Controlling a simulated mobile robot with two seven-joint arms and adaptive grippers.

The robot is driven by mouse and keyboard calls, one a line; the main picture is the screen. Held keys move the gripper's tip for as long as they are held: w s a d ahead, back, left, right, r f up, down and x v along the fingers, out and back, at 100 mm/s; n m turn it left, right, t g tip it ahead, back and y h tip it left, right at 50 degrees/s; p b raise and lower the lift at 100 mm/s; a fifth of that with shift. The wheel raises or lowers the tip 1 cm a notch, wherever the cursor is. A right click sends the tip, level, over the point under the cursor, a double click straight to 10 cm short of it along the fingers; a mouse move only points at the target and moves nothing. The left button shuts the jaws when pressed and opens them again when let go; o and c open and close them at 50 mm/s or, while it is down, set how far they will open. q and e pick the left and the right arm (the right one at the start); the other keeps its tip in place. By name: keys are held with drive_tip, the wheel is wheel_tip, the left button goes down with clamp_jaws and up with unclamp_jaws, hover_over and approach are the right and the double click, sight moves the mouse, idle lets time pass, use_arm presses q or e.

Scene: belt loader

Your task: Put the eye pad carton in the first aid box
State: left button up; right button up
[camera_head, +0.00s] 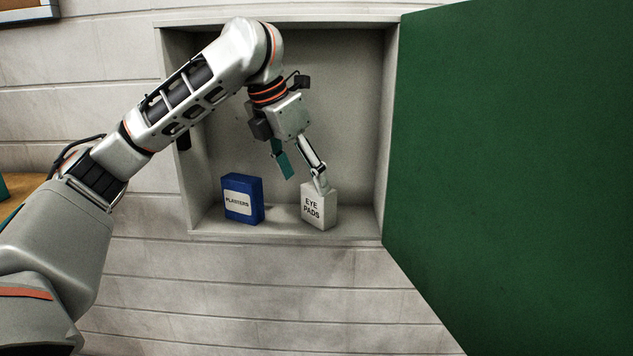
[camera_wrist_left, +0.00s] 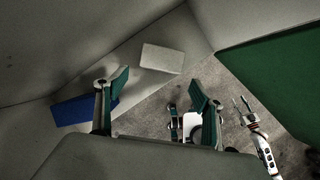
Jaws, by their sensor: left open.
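The white eye pad carton (camera_head: 319,208) stands upright on the floor of the wall-mounted first aid box (camera_head: 288,232), toward its right side. In the left wrist view the carton (camera_wrist_left: 162,58) shows as a pale block beyond the fingertips. My left gripper (camera_head: 304,177) is open, just above the carton. One finger overlaps the carton's top in the head view; I cannot tell whether it touches. In the left wrist view the two fingers (camera_wrist_left: 158,88) are spread with nothing between them.
A blue plasters carton (camera_head: 242,198) stands left of the eye pad carton in the box. The green door (camera_head: 515,150) hangs open on the right. The box's side walls are close around my left gripper. What looks like my right arm (camera_wrist_left: 262,147) shows low in the left wrist view.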

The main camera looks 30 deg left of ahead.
use_arm(q)
drive_tip(key=s+a, duration=0.2)
drive_tip(key=s, duration=0.7)
drive_tip(key=shift+a, duration=0.1)
